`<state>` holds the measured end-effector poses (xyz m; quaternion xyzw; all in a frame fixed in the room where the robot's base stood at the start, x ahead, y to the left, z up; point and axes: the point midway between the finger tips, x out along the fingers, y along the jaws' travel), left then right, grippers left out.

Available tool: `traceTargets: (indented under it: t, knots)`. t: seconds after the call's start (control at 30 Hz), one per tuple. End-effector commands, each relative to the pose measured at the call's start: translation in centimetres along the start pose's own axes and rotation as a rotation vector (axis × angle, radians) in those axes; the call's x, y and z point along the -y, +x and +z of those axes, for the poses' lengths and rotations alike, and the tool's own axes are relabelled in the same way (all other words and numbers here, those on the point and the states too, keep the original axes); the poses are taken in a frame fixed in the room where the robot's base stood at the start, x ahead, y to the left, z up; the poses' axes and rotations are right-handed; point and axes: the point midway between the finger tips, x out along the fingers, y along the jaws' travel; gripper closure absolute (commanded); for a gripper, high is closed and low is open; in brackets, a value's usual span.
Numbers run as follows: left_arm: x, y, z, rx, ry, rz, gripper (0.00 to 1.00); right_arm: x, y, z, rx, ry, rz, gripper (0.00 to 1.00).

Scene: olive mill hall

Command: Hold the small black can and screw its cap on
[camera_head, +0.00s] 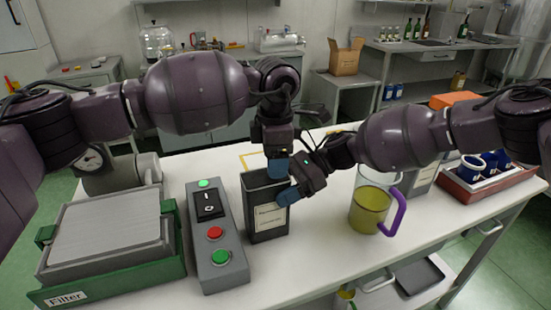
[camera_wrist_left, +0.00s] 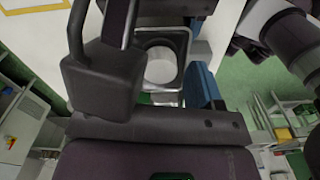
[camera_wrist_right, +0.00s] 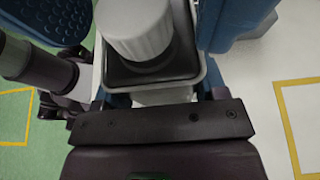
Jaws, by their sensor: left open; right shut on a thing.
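The small black can (camera_head: 265,215) with a pale label stands upright on the white table in the head view. My right gripper (camera_head: 287,196) is shut on it near its upper right side. A pale ribbed cap (camera_wrist_right: 138,28) sits upright at the can's top opening in the right wrist view; whether it is tight cannot be told. In the left wrist view the cap (camera_wrist_left: 160,66) is a white disc inside the can's rim (camera_wrist_left: 177,38). My left gripper (camera_head: 278,167) is open, pointing down just above the can's top, and hides the cap in the head view.
A grey switch box (camera_head: 222,272) stands close left of the can, beside a green-framed filter (camera_head: 108,235). A glass jug of yellow-green oil (camera_head: 371,208) with a purple handle stands to the right. A red crate (camera_head: 465,187) is farther right. Bare table lies in front.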

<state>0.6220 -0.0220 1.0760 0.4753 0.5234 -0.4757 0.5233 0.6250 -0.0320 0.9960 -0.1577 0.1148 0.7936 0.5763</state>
Motion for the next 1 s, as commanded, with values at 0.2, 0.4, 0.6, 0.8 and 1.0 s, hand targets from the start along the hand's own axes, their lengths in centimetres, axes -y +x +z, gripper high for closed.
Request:
traceTargets:
  t: [0.2,0.4,0.6,0.8,1.0]
  knots:
    - [0.0,-2.2,0.0,0.001,0.000,0.003,0.41,0.0,0.0,0.0,0.000,0.000,0.000,1.00]
    - [0.0,-4.2,0.0,0.000,0.000,0.001,0.41,0.0,0.0,0.0,0.000,0.000,0.000,1.00]
    - [0.0,-4.3,0.0,0.000,0.000,0.000,0.41,0.0,0.0,0.0,0.000,0.000,0.000,1.00]
    - [-0.1,-4.9,0.1,0.001,0.001,0.010,0.44,0.0,0.0,0.0,0.000,0.000,0.000,1.00]
    - [-0.4,-6.8,-0.1,-0.005,-0.112,0.036,0.44,0.0,0.0,0.0,0.000,0.000,0.000,1.00]
